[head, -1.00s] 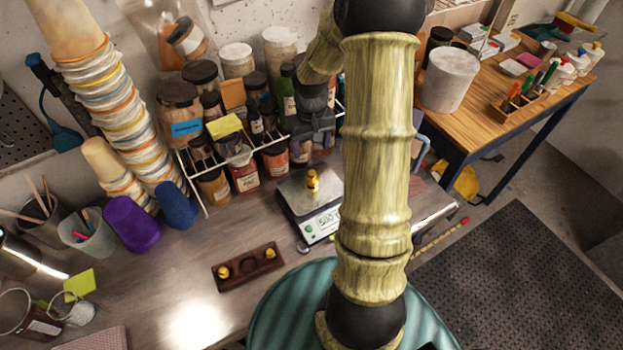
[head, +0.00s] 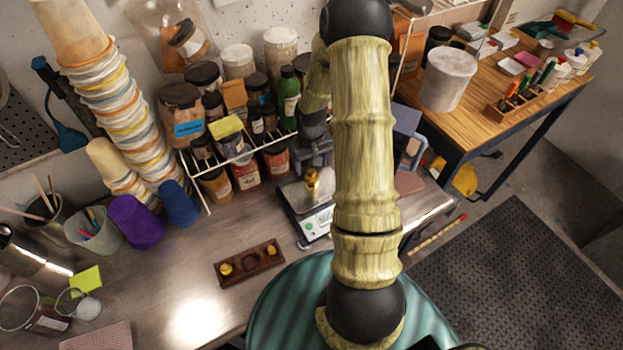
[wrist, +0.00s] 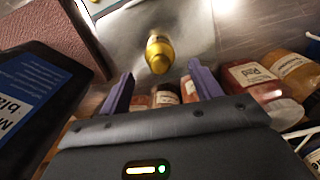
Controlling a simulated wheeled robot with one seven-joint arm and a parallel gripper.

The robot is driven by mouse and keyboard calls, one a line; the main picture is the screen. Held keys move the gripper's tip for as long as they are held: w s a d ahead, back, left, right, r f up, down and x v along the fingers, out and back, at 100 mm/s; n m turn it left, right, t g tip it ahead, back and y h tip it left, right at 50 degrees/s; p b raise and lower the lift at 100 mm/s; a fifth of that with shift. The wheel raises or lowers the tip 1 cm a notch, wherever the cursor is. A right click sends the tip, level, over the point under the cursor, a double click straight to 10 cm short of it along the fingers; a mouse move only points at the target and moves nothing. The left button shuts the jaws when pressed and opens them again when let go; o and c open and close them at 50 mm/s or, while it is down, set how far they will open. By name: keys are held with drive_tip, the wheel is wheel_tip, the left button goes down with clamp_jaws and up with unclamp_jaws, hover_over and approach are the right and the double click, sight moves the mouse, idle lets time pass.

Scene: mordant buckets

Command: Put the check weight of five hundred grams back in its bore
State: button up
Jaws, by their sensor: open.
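The brass check weight (head: 311,185) stands upright on the pan of the bench scale (head: 318,222). In the wrist view, the weight (wrist: 158,52) is just beyond the fingertips, roughly in line with the gap between them. My gripper (head: 313,166) is open and empty, behind the weight and close to it in the head view. Its two purple-grey fingers (wrist: 161,82) are spread in the wrist view. The dark wooden weight block (head: 249,270) lies on the bench left of the scale. It holds a small brass weight at each end, with an empty round bore between them.
A wire rack (head: 207,207) of jars and bottles stands behind the scale, close to my gripper. The bench between block and scale is clear.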

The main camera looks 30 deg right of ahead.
sight(311, 171)
drive_tip(key=shift+s+a+f+p, duration=0.1)
drive_tip(key=shift+s+f+p, duration=0.1)
drive_tip(key=shift+f+p, duration=0.15)
drive_tip(key=shift+s+f+p, duration=0.15)
drive_tip(key=shift+f+p, duration=0.65)
drive_tip(key=shift+f, duration=1.2)
clamp_jaws()
